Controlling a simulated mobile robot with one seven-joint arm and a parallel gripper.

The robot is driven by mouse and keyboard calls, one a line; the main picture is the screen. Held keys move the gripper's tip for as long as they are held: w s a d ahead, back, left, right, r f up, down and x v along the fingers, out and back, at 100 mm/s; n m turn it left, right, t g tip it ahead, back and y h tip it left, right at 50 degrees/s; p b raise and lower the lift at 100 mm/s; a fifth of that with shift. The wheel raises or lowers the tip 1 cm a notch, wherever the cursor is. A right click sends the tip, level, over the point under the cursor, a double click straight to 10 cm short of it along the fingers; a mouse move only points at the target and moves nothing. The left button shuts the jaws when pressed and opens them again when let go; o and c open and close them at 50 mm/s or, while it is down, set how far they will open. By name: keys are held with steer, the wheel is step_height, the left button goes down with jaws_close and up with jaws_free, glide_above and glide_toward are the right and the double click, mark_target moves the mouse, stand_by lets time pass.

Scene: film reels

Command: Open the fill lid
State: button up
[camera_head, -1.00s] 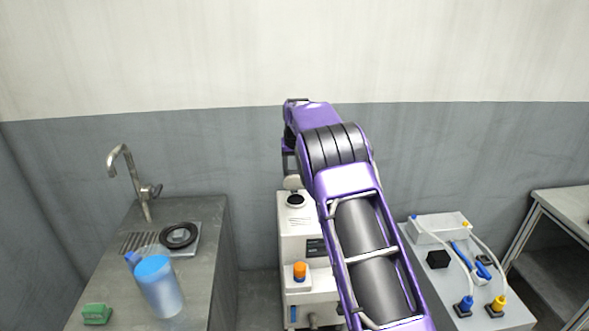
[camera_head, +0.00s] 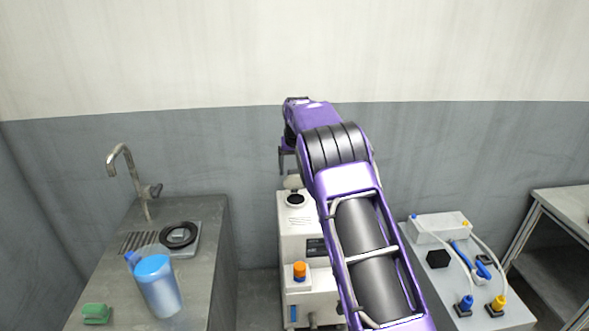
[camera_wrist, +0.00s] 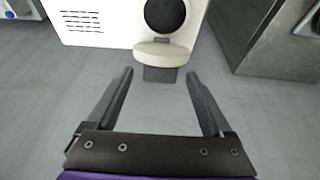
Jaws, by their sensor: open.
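The fill lid (camera_head: 293,182) is a cream round flap at the back of the white machine (camera_head: 290,235). It stands raised behind a round dark fill opening (camera_head: 296,200), which is uncovered. In the wrist view the lid (camera_wrist: 160,54) sits at the machine's edge on a grey hinge piece, beside the dark opening (camera_wrist: 165,12). My gripper (camera_wrist: 159,74) is open and empty, with its two fingers spread below the lid in that view and no visible contact. In the head view my arm hides part of the machine and most of the gripper.
A plain wall lies behind the machine.

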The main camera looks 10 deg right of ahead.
steer(key=v, duration=1.7)
steer(key=shift+s+r, duration=0.1)
